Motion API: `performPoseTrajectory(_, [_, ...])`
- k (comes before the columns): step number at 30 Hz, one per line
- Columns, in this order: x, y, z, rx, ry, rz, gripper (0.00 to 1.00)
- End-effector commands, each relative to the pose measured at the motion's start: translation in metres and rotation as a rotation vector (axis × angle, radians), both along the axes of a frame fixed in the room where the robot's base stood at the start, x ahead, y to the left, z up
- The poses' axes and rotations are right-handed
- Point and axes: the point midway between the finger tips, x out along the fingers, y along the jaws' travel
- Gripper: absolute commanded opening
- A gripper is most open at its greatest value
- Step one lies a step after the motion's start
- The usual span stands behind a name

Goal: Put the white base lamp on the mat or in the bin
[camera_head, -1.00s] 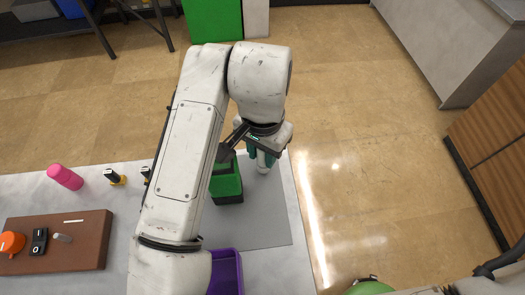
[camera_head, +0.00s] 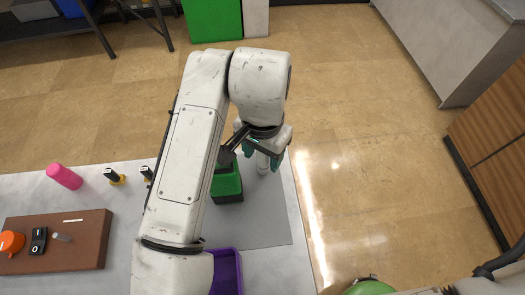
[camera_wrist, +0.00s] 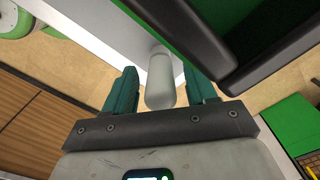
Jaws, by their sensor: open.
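A pale, cylindrical object, likely the white base lamp (camera_head: 263,163), stands near the far right corner of the grey mat (camera_head: 262,225). In the wrist view the lamp (camera_wrist: 160,66) is between my two teal fingers, with a gap on both sides. My gripper (camera_wrist: 162,84) is open around it; it also shows in the head view (camera_head: 264,154), above the lamp's place. My wrist hides part of the lamp in the head view. A purple bin (camera_head: 236,263) is at the near side, partly behind my arm.
A green and black box (camera_head: 228,184) stands on the mat just left of the lamp; it looms close in the wrist view (camera_wrist: 245,45). A pink bottle (camera_head: 65,176), small yellow-based items (camera_head: 117,179) and a brown board (camera_head: 75,247) are left. The mat's right part is clear.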

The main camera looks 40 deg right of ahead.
Motion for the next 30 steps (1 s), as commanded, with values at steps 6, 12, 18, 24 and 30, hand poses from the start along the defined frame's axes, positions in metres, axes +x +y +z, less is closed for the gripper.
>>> performPoseTrajectory(6, [0.001,-0.001,0.026,0.0,-0.003,-0.002,0.56])
performPoseTrajectory(12, [0.001,0.0,0.068,0.001,-0.004,-0.003,0.56])
performPoseTrajectory(18, [0.001,0.0,0.104,0.003,-0.002,-0.001,0.56])
performPoseTrajectory(24, [0.0,0.0,0.12,0.001,-0.001,0.0,0.56])
performPoseTrajectory(30, [0.0,0.0,0.123,0.0,0.0,0.0,0.56])
